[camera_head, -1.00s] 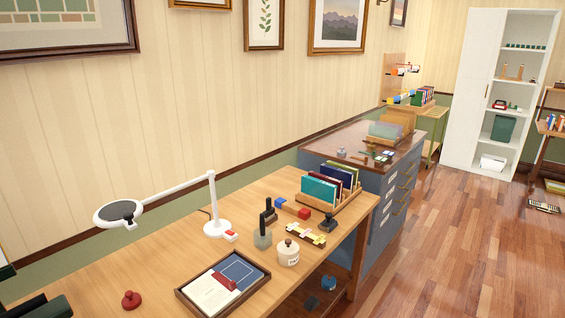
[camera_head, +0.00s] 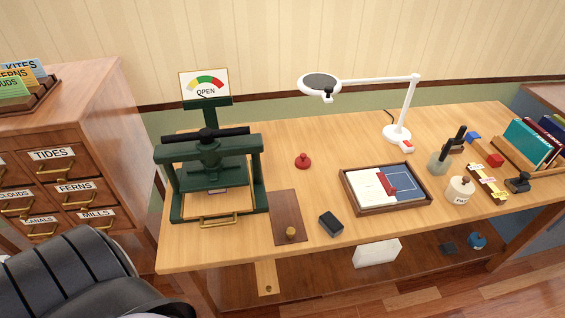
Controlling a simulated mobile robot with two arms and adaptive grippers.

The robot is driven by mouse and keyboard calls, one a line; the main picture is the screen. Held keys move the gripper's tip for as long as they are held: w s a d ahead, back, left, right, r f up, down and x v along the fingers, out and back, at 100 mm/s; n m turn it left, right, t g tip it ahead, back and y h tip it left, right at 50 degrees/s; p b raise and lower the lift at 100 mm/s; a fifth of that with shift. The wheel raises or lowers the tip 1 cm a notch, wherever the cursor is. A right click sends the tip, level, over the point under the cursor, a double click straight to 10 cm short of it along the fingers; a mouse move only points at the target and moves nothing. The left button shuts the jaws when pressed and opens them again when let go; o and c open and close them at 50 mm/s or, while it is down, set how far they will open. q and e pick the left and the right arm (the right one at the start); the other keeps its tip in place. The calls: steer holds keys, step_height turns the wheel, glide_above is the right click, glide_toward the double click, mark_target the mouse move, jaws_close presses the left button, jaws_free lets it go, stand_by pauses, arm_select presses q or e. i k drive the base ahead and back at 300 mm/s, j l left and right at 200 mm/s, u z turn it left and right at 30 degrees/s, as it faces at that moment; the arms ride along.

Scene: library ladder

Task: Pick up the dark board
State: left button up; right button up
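A flat dark brown board (camera_head: 283,209) lies on the wooden desk, just right of the green press. A small brass knob (camera_head: 291,233) sits near its front end. The green press (camera_head: 259,172) stands upright at the desk's left end, with a gauge sign (camera_head: 205,87) reading OPEN above it. Neither of my grippers is in view.
The desk (camera_head: 250,258) also holds a black block (camera_head: 331,223), a red knob (camera_head: 303,160), a framed tray (camera_head: 388,209) and a white lamp (camera_head: 397,133). A labelled drawer cabinet (camera_head: 100,130) stands left. A black ribbed form (camera_head: 80,275), perhaps a chair, fills the lower left.

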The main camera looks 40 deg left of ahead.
mark_target(285, 212)
steer(key=j+u, duration=0.1)
steer(key=u, duration=0.9)
